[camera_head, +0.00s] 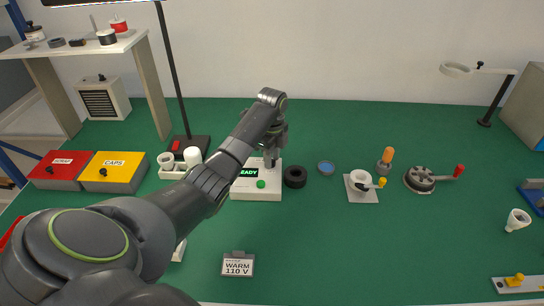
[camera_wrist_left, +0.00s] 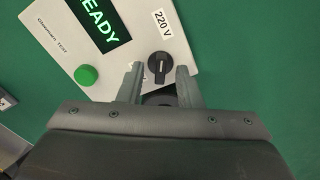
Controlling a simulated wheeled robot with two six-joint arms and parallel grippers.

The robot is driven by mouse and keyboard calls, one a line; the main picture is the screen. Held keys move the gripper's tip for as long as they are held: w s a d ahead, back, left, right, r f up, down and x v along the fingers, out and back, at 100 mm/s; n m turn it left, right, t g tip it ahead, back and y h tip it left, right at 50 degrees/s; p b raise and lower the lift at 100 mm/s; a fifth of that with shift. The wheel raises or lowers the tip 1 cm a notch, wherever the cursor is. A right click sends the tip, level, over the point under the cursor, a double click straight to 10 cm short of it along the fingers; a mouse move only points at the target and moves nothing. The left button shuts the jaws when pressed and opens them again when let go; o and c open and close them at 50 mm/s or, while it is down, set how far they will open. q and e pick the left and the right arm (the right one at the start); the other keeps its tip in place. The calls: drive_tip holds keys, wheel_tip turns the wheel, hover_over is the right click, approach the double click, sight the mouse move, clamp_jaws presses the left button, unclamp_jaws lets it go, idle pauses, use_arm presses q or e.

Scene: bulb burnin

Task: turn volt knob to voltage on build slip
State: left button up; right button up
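The white tester (camera_head: 256,190) shows READY on a dark display and has a green button. Its black volt knob (camera_wrist_left: 159,68) carries a white pointer line lying roughly upright in the left wrist view, towards the 220 V label (camera_wrist_left: 164,22). The build slip (camera_head: 238,265) on the front of the table reads WARM 110 V. My left gripper (camera_head: 272,160) is over the tester's right part. In the left wrist view its open fingers (camera_wrist_left: 161,75) stand either side of the knob, with gaps visible; I cannot tell any contact. My right gripper is not in view.
A black ring (camera_head: 295,177) lies close to the tester's right side. A blue-topped dish (camera_head: 326,168) and a white pad with a cup (camera_head: 362,195) are further right. Red (camera_head: 58,183) and yellow (camera_head: 112,187) bins stand left.

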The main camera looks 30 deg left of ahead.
use_arm(q)
drive_tip(key=shift+c, duration=0.4)
clamp_jaws()
drive_tip(key=shift+r, duration=0.1)
